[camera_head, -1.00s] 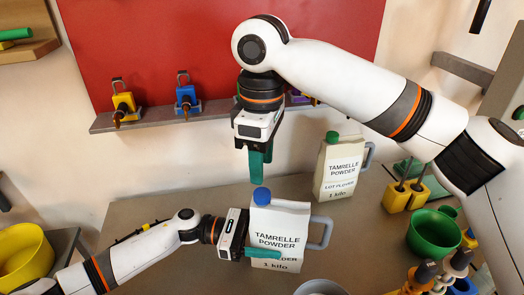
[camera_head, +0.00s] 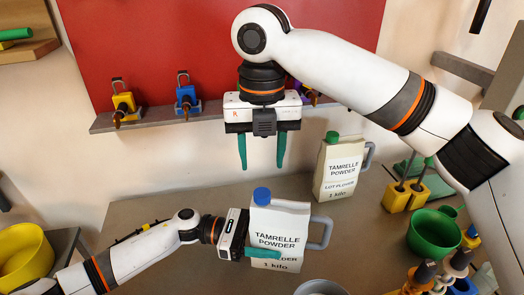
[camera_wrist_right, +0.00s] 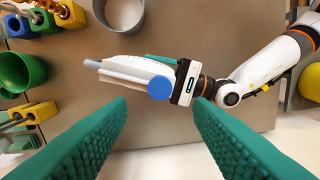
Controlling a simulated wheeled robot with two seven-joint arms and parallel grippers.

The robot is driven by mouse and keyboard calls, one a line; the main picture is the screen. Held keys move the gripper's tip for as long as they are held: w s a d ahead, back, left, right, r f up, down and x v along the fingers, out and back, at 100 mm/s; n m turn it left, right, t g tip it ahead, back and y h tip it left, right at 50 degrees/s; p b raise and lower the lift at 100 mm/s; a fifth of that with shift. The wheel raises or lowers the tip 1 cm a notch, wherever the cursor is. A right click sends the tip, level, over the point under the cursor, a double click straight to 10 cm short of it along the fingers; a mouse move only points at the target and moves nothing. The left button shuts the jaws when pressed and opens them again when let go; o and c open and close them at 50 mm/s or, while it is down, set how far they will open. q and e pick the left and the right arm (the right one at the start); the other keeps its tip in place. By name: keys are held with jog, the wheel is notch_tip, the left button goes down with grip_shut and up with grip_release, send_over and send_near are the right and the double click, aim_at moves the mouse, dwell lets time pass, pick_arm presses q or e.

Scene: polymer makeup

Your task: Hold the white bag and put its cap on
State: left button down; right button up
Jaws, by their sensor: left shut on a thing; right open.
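The white bag (camera_head: 281,228), labelled Tamrelle Powder, stands on the table with a grey handle on its right side. The blue cap (camera_head: 262,196) sits on its top left corner; I cannot tell whether it is fastened. My left gripper (camera_head: 262,253) is shut on the lower part of the bag from the left. My right gripper (camera_head: 262,166) is open and empty above the cap, fingers pointing down. In the right wrist view the blue cap (camera_wrist_right: 160,88) shows from above, beyond the two green fingers, with the bag (camera_wrist_right: 135,70) beside it.
A second bag (camera_head: 338,170) with a green cap stands behind to the right. A green mug (camera_head: 434,234) and yellow blocks (camera_head: 397,197) are at the right. A pale bowl (camera_head: 322,288) is at the front edge. A yellow bowl (camera_head: 22,255) is far left.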

aim_at(262, 192)
jog(key=shift+n, duration=0.8)
jog(key=shift+f, duration=3.95)
jog(key=shift+c, duration=0.4)
